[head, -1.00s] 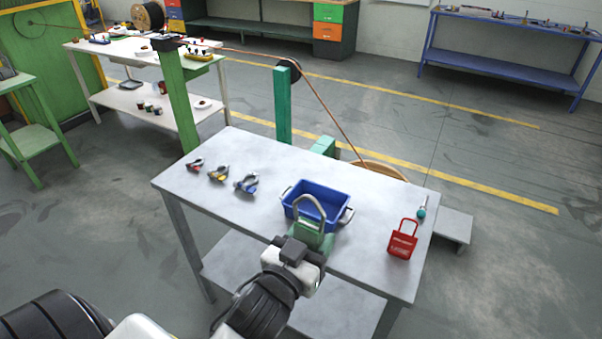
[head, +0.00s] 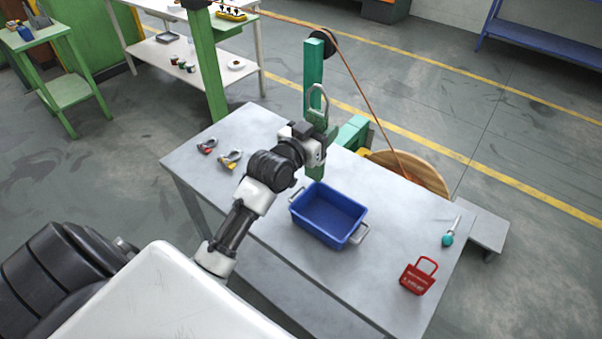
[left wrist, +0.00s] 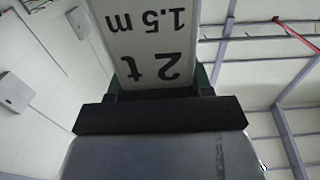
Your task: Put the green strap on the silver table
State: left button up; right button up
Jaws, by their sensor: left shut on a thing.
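The green strap (head: 316,171) is held upright by my left gripper (head: 314,146), with its pale loop above the fingers and its green part below. In the left wrist view, its white label (left wrist: 150,40) reads "2 t 1.5 m" and fills the space before the shut jaw. The silver table (head: 400,213) stands under my left arm. The strap shows over the table's far edge; it looks held above the top, but the gap is hard to judge. My right gripper is not in view.
A green post (head: 313,75) and wooden reel (head: 410,172) stand behind. The top is clear between bin and tool.

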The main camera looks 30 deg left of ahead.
pick_arm(q)
jog(key=w+a+f, duration=0.2)
jog(key=a+f, duration=0.8)
jog(key=a, duration=0.1)
jog(key=shift+a+f, duration=0.15)
jog(key=shift+f, duration=0.25)
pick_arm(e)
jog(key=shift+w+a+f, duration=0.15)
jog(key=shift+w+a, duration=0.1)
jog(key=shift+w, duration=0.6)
pick_arm(q)
jog(key=shift+f+b, duration=0.15)
jog(key=shift+b, duration=0.25)
jog(key=o, duration=1.1)
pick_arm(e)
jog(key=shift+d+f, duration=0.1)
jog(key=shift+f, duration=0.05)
